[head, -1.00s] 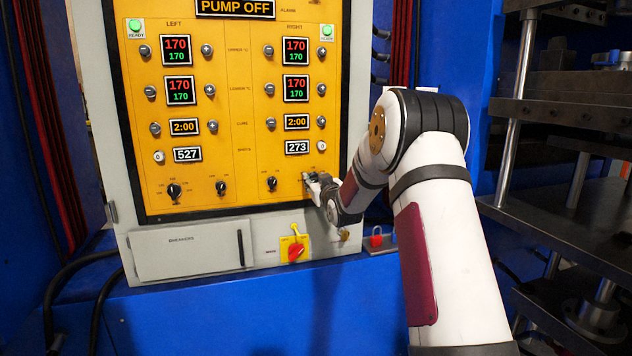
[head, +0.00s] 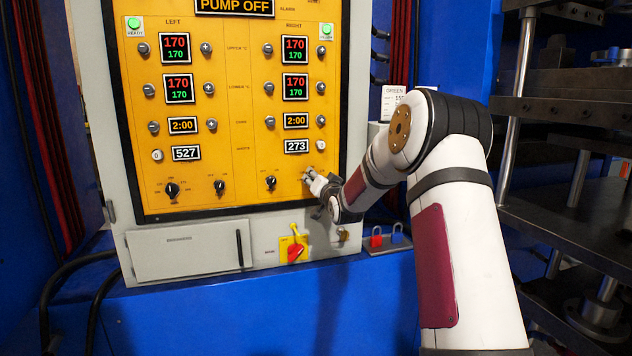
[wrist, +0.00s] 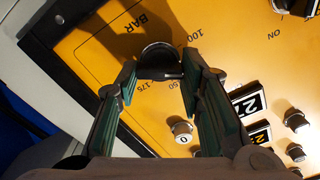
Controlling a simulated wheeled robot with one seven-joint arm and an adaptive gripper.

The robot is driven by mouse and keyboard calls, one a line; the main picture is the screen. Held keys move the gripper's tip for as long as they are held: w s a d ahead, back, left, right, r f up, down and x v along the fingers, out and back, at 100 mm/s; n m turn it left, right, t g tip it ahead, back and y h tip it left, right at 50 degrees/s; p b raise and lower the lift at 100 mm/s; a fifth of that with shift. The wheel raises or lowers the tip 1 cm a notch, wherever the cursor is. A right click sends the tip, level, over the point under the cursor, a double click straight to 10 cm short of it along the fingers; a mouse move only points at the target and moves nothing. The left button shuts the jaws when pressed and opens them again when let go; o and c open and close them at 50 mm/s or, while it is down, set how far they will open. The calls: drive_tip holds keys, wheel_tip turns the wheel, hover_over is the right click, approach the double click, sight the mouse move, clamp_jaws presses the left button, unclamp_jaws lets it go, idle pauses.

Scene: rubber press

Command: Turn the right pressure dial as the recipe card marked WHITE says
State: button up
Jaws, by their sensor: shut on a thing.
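The right pressure dial, a black knob (wrist: 160,58), sits on the yellow panel in the wrist view, with BAR and the printed numbers 100, 150 and 175 around it. My gripper (wrist: 160,72) has its two green-padded fingers on either side of the dial and is shut on it. In the head view my gripper (head: 314,182) is at the lower right of the panel and hides most of this dial. I cannot tell which number the dial points at. A white card (head: 393,103) headed GREEN is partly hidden behind my arm. No card marked WHITE can be made out.
Another black knob (head: 271,183) is just left of my gripper. A red switch on a yellow plate (head: 294,248) is below. Dark press plates (head: 560,120) stand farther right.

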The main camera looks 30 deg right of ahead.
drive_tip(key=shift+m, duration=0.7)
drive_tip(key=shift+d, duration=0.1)
drive_tip(key=o, duration=1.2)
drive_tip(key=shift+c, duration=0.2)
drive_tip(key=v, duration=1.2)
